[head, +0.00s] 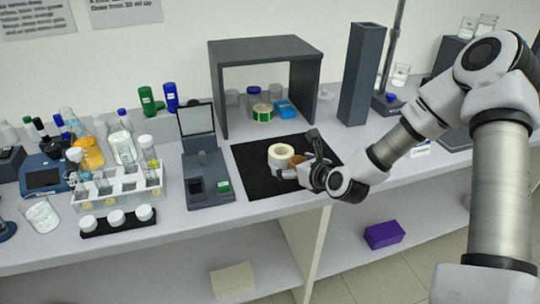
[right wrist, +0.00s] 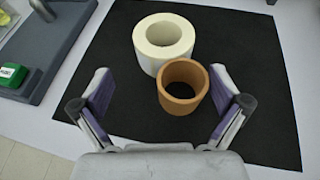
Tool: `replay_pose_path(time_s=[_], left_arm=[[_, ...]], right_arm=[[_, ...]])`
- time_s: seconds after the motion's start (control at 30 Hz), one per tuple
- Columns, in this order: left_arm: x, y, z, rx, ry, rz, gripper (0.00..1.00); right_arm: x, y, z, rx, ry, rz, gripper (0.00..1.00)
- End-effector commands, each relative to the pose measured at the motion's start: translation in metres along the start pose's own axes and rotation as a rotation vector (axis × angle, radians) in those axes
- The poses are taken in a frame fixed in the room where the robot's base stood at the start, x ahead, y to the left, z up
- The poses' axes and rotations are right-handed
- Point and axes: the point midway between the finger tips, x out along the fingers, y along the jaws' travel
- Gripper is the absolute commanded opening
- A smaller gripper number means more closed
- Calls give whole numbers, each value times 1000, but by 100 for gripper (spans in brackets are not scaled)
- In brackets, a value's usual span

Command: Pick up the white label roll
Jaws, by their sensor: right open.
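The white label roll (head: 281,155) stands on a black mat (head: 252,178) on the bench, its round hole facing up. In the head view my right gripper (head: 305,172) is at the mat's right side. My left gripper is out of view.
A grey device with a raised lid (head: 207,170) stands left of the mat. A dark grey shelf frame (head: 265,50) stands behind it, with a green-and-cream roll (head: 263,112) and jars underneath. A tall grey block (head: 361,75) is at the back right. The mat's right part is clear.

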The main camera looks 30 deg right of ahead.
Motion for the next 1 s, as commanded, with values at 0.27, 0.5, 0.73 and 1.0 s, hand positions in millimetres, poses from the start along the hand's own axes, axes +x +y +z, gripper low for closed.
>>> replay_pose_path(time_s=[0.27,0.5,0.73,1.0], left_arm=[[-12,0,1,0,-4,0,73],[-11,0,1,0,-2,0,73],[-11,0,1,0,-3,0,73],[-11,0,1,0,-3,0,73]], right_arm=[[39,-3,7,-10,4,2,99],[63,-3,4,-5,5,3,99],[63,-3,4,-5,4,3,63],[63,-3,4,-5,5,3,40]])
